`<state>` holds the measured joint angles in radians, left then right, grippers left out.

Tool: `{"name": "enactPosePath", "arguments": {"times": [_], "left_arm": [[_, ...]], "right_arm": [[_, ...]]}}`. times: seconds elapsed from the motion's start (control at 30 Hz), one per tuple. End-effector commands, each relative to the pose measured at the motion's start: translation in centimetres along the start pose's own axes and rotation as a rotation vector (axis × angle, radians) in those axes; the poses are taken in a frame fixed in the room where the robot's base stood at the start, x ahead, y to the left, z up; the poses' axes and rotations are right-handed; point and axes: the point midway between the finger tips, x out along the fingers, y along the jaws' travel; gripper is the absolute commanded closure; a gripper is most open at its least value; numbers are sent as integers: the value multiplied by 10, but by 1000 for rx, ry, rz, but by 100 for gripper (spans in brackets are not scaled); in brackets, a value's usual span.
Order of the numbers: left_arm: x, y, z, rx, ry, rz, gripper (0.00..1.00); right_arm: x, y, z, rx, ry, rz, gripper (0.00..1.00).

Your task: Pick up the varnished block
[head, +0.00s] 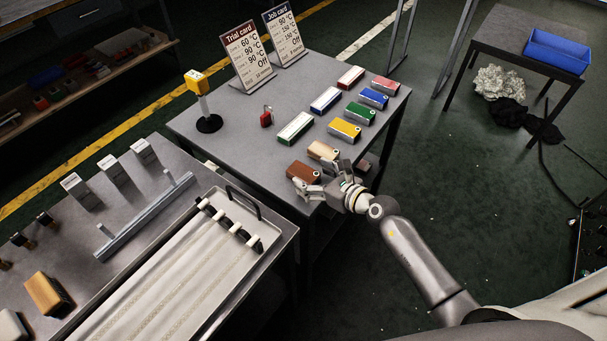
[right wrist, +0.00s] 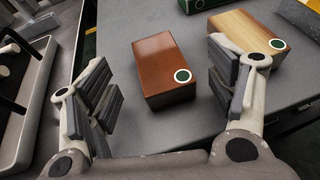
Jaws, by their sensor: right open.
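The glossy red-brown block (head: 302,172), which looks varnished, lies near the front corner of the grey table (head: 232,133). A pale ring mark with a green centre shows on its top. My right gripper (head: 322,186) is at the table's front edge, beside this block. In the right wrist view the gripper (right wrist: 163,90) is open, and the block (right wrist: 160,60) lies ahead between the lines of its two fingers, apart from both. The right finger is near a light wood block (right wrist: 252,36). My left gripper is not in view.
Several coloured blocks, such as the yellow one (head: 344,129), stand in rows behind. The light wood block (head: 322,150) is close by. Two cards (head: 252,66) and a yellow-topped post (head: 196,82) stand farther back. A tray (head: 190,265) lies on the left bench.

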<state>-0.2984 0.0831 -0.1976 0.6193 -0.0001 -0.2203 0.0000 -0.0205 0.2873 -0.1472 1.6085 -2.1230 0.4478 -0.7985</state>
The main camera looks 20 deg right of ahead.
Motion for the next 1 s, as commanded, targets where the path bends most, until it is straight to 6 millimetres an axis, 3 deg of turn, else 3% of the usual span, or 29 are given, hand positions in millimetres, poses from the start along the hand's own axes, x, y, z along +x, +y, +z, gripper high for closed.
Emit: {"name": "enactPosePath", "arguments": {"times": [0.2, 0.53, 0.9, 1.0], "left_arm": [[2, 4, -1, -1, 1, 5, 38], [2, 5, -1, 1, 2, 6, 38], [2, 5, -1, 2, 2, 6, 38], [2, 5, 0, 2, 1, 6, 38]], "right_arm": [[26, 0, 0, 1, -2, -2, 22], [30, 0, 0, 1, -1, -1, 24], [30, 0, 0, 1, 0, -1, 71], [30, 0, 0, 1, 0, -1, 80]]}}
